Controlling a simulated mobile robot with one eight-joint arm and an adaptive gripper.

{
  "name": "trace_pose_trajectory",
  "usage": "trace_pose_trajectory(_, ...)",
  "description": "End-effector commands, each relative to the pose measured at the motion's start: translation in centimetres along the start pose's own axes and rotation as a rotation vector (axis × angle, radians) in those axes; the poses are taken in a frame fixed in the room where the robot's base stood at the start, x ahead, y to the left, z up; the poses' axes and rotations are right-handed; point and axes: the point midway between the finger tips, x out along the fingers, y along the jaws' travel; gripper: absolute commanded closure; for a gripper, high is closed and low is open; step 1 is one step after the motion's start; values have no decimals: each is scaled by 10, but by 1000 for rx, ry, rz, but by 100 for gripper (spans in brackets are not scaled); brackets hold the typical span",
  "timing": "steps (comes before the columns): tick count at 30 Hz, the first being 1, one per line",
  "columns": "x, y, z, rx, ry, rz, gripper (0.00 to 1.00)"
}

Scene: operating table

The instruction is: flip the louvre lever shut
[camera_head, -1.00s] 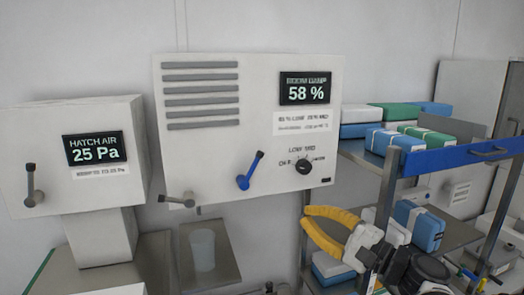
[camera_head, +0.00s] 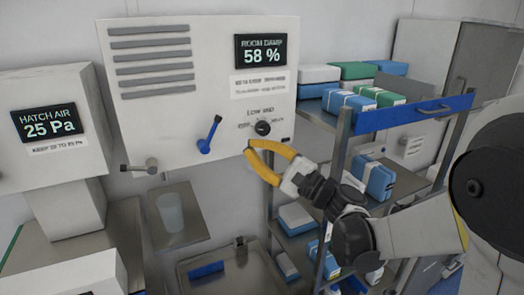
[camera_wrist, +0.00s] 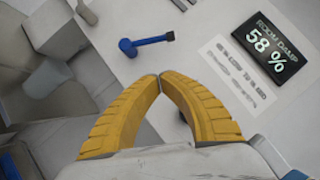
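The louvre box (camera_head: 215,75) is a white wall unit with grey slats (camera_head: 150,60) at upper left and a display reading 58 %. A blue lever (camera_head: 208,136) with a dark tip is on its lower front, slanting up to the right. The blue lever also shows in the wrist view (camera_wrist: 147,41), beyond my fingertips and apart from them. I take it as the louvre lever. My gripper (camera_head: 249,148) has yellow fingers with the tips together and nothing held. It is right of the blue lever, just below the black knob (camera_head: 262,128). The wrist view shows the closed fingertips (camera_wrist: 160,77).
A metal tap-like handle (camera_head: 139,167) projects below the box at left. The hatch air unit (camera_head: 40,100), reading 25 Pa, is further left. A clear cup (camera_head: 170,212) stands on a shelf below. A cart with a blue rail (camera_head: 415,112) and packs is at right.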

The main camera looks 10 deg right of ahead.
Motion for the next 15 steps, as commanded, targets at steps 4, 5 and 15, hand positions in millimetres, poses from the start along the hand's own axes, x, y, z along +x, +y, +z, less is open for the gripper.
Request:
trace_pose_trajectory(4, 34, -1, 1, 1, -2, 2, 100)
trace_pose_trajectory(5, 40, -1, 2, 1, -3, 2, 100)
trace_pose_trajectory(15, 69, -1, 26, -1, 1, 1, 100)
